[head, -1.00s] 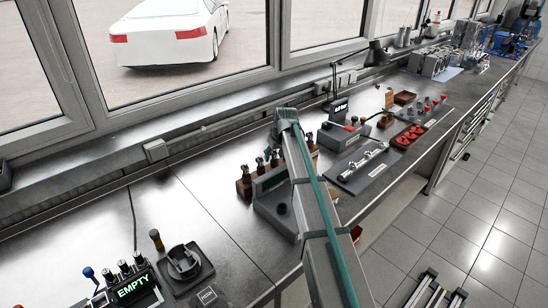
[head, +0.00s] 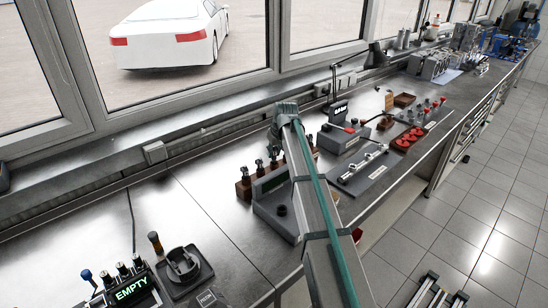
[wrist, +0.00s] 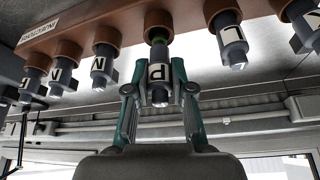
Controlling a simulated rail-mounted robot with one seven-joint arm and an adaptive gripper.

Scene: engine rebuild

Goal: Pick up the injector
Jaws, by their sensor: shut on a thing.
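My gripper (wrist: 160,92) is shut on a grey injector (wrist: 158,75) with a letter label, in the middle of the wrist view. The picture there looks upside down, with the brown injector rack (wrist: 120,18) along the top. A green band shows where the held injector meets its rack socket; I cannot tell whether it is still seated. Other labelled injectors stand in the rack on both sides, one to the left (wrist: 103,66) and one to the right (wrist: 230,42).
A grey device (head: 280,222) stands in front of the rack. An "EMPTY" display box (head: 132,290) and a round fixture (head: 182,268) are at the lower left. A tray with a metal shaft (head: 363,170) and red parts (head: 408,138) lie farther right.

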